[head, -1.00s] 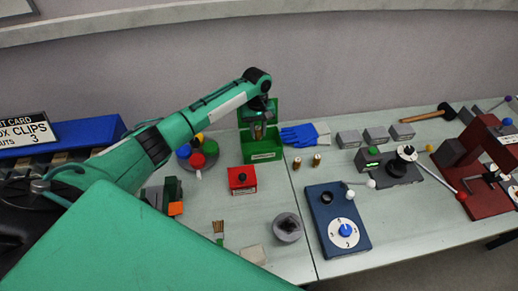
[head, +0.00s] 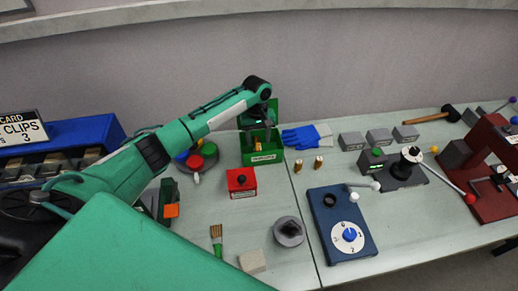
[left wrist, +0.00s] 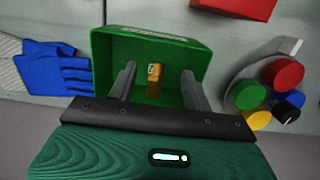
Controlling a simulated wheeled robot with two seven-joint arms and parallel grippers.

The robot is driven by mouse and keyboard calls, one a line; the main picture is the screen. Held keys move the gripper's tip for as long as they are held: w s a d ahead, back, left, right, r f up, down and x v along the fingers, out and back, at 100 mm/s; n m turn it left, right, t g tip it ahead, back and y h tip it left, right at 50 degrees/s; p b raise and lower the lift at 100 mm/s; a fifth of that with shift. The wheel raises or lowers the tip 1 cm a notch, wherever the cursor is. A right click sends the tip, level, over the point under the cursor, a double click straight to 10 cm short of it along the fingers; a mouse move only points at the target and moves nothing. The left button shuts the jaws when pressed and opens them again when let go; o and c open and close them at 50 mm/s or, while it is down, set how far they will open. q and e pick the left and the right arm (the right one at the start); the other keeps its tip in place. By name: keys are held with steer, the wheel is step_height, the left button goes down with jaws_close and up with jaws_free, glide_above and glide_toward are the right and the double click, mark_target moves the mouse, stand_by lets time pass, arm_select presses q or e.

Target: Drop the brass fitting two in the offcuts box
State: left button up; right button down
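The brass fitting two (left wrist: 153,72), a small golden piece marked with a 2, is inside the green offcuts box (left wrist: 197,57) in the left wrist view. My left gripper (left wrist: 158,80) is open above the box, with its fingers clearly apart on either side of the fitting and not touching it. In the head view the box (head: 262,158) stands at the back of the table with its lid raised behind it. My left gripper (head: 257,130) is over its opening and partly hides the inside. My right gripper is not in view.
Two other brass fittings (head: 318,163) stand on the table right of the box, near blue gloves (head: 300,138). A red box (head: 241,181) is in front. Coloured knobs (head: 196,160) are at the left. A blue dial panel (head: 341,225) lies at the front right.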

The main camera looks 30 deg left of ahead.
arm_select(q)
step_height(320, 180, up, 14)
steer(key=w+a+b, duration=0.1)
steer(key=b, duration=0.2)
steer(key=shift+w+f, duration=0.15)
stand_by(0.4)
